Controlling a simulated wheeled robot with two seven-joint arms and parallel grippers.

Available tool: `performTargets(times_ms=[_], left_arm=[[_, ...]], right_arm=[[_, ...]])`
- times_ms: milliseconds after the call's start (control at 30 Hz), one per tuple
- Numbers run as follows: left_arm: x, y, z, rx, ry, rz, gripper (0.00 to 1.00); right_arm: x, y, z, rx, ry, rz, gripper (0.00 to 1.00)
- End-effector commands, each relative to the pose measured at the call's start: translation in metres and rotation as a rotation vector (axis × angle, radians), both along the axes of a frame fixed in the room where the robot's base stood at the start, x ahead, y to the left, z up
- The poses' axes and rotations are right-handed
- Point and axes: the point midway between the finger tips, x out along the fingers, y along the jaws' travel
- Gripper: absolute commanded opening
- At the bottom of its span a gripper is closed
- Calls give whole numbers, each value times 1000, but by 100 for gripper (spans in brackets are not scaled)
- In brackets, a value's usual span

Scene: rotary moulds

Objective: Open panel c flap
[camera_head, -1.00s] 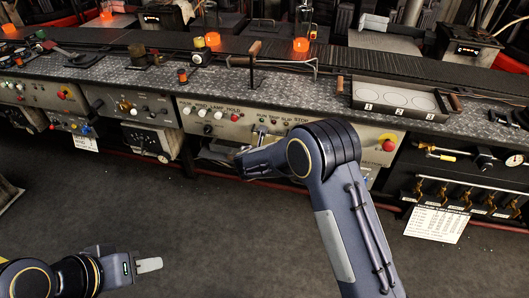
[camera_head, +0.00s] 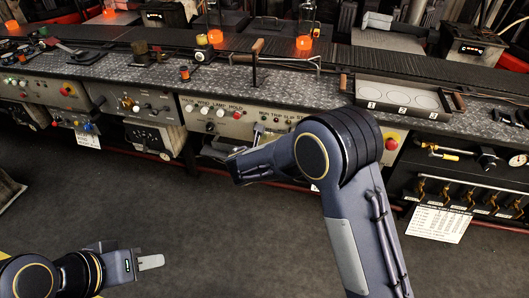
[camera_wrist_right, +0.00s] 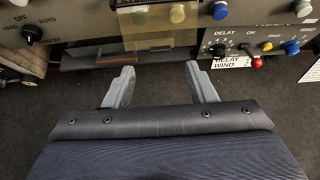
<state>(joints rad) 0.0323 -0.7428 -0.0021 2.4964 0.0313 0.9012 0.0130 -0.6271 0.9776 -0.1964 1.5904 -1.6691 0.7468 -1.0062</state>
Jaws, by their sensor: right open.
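Under the console panel (camera_head: 215,110) with its row of knobs, a light panel or flap shows partly in the head view; my right forearm hides much of it, and I cannot read a letter C. My left gripper (camera_head: 149,262) is low at the left, seen edge-on, away from the console, holding nothing visible.
A tray (camera_head: 400,98) with three discs lies on the bench. The dark floor (camera_head: 210,225) in front is clear.

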Motion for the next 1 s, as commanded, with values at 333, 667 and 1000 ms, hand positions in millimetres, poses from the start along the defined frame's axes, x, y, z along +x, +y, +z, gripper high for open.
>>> performTargets(times_ms=[333, 667, 1000], left_arm=[[0, 0, 0, 0, 0, 0, 36], [0, 0, 0, 0, 0, 0, 36], [0, 0, 0, 0, 0, 0, 36]], right_arm=[[-6, 2, 4, 0, 0, 0, 51], [-37, -86, 47, 322, 11, -386, 9], [-189, -209, 100, 1099, 5, -1309, 0]])
